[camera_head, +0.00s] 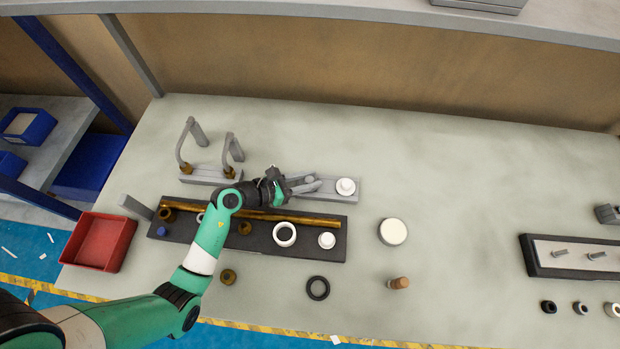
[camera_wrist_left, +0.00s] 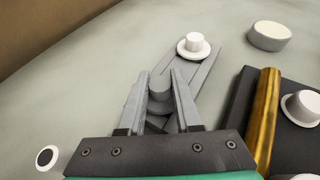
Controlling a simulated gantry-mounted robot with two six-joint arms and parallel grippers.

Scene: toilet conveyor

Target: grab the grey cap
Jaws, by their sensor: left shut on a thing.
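The grey cap (camera_wrist_left: 159,90) is a small round grey piece with a wider base, standing between my fingers in the left wrist view. My left gripper (camera_head: 306,186) is shut on it, one finger on each side, just above the grey fixture (camera_wrist_left: 206,82). In the head view the fixture (camera_head: 352,195) lies flat on the table, and the cap is hard to make out among the fingers. A white flanged cap (camera_head: 346,187) sits on the fixture's right end and also shows in the left wrist view (camera_wrist_left: 194,45). My right gripper is not in view.
A black tray (camera_head: 333,250) with a brass tube (camera_head: 300,218), a white ring (camera_head: 284,234) and a white cap (camera_head: 327,241) lies in front. A white round lid (camera_head: 392,231) stands to the right. A red bin (camera_head: 101,240) is at left. The right-centre table is clear.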

